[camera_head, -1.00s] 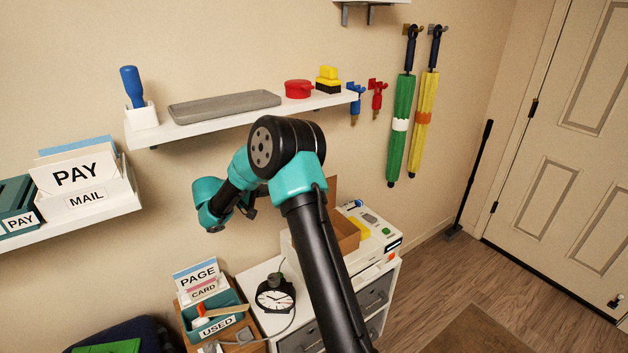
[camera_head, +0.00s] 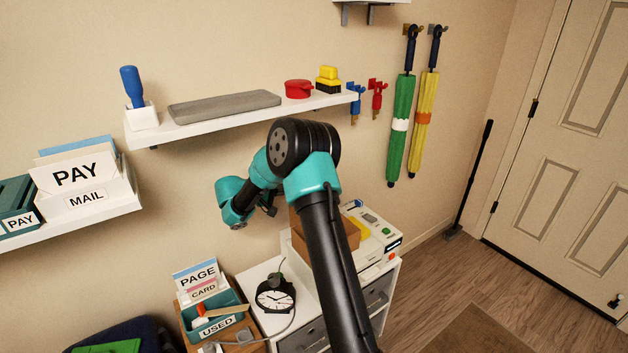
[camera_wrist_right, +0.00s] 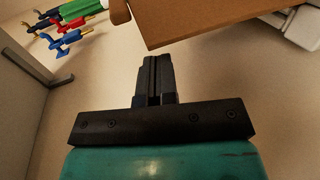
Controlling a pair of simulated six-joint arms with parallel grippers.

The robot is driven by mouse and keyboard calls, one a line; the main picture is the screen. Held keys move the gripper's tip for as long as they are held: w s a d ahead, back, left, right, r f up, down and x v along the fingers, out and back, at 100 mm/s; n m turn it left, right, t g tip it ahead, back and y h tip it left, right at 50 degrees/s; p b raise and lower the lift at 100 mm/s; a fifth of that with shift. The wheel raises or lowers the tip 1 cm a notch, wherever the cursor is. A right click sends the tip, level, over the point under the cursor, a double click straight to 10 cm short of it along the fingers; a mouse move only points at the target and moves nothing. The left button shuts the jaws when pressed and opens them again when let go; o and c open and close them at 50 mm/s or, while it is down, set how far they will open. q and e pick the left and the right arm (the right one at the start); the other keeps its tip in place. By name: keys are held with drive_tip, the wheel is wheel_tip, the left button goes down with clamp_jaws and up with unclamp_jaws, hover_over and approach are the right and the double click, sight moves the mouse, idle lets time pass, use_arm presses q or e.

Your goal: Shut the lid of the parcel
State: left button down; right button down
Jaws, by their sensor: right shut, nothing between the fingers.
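The parcel, a brown cardboard box (camera_head: 353,234), stands on the white cabinet in the head view, largely hidden behind my right arm. Parts of it show on both sides of the arm; the arm hides how its lid stands. In the right wrist view a flat brown cardboard panel (camera_wrist_right: 215,22) crosses the top. My right gripper (camera_wrist_right: 157,62) is shut and empty, its fingertips just short of the panel's edge in the picture, with a small gap visible. My left gripper is not in view.
A white device with buttons (camera_head: 378,237) is beside the parcel. A black round clock (camera_head: 275,297) and a teal USED tray (camera_head: 217,314) are to the left. A white wall shelf (camera_head: 200,127) with several items hangs above. The wall between is bare.

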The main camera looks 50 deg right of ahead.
drive_tip(key=shift+s, duration=0.1)
drive_tip(key=shift+s+a+r, duration=0.15)
drive_tip(key=shift+s+a, duration=0.1)
drive_tip(key=shift+s, duration=0.3)
drive_tip(key=shift+s+a, duration=0.25)
drive_tip(key=shift+s, duration=0.4)
drive_tip(key=shift+s+a, duration=0.2)
drive_tip(key=shift+s, duration=0.5)
drive_tip(key=shift+s+a, duration=0.25)
drive_tip(key=shift+s, duration=0.3)
drive_tip(key=shift+s+a, duration=0.2)
drive_tip(key=shift+s, duration=0.35)
drive_tip(key=shift+s+f, duration=0.1)
drive_tip(key=shift+f, duration=0.1)
